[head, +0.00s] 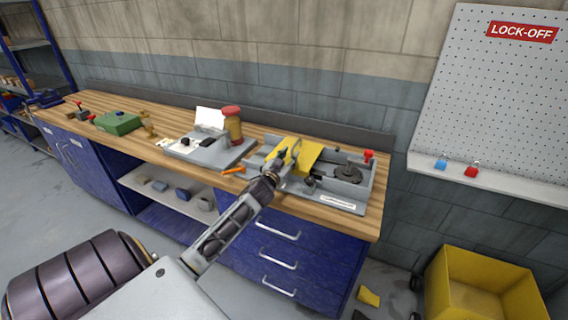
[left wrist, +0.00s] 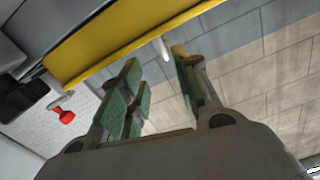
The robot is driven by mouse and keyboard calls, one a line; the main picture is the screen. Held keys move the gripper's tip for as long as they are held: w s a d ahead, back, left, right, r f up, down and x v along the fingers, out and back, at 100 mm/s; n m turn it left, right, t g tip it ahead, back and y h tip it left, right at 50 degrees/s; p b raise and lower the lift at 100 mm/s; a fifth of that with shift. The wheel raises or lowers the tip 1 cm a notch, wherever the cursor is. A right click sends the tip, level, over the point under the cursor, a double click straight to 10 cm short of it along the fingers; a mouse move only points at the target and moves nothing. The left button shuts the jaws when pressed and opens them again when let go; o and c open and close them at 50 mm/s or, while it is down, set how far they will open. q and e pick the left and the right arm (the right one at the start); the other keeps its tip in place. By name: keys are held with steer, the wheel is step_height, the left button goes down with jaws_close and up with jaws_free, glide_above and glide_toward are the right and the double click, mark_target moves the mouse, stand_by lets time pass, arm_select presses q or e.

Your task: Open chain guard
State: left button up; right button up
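The yellow chain guard (head: 310,153) is a flat yellow panel on the grey machine unit (head: 350,190) on the bench. It looks tilted, but how far it is swung is unclear. In the left wrist view the guard (left wrist: 120,38) runs as a yellow band across the top, with a small pale peg (left wrist: 165,48) by its lower edge. My left gripper (head: 284,158) is at the guard's left side. In the left wrist view its green-padded fingers (left wrist: 157,62) are apart with nothing between them. The peg lies beyond the finger gap; contact cannot be told. My right gripper is not in view.
A red knob (head: 368,154) stands at the unit's back right corner. A grey fixture (head: 208,150) with a red-topped cylinder (head: 232,122) is left of the unit, with an orange item (head: 233,170) in front. A yellow bin (head: 480,290) stands on the floor at right.

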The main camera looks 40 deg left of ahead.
arm_select(q)
steer(key=v, duration=0.3)
steer(key=shift+s+d, duration=0.1)
steer(key=shift+s, duration=0.25)
steer(key=shift+f, duration=0.1)
stand_by(0.4)
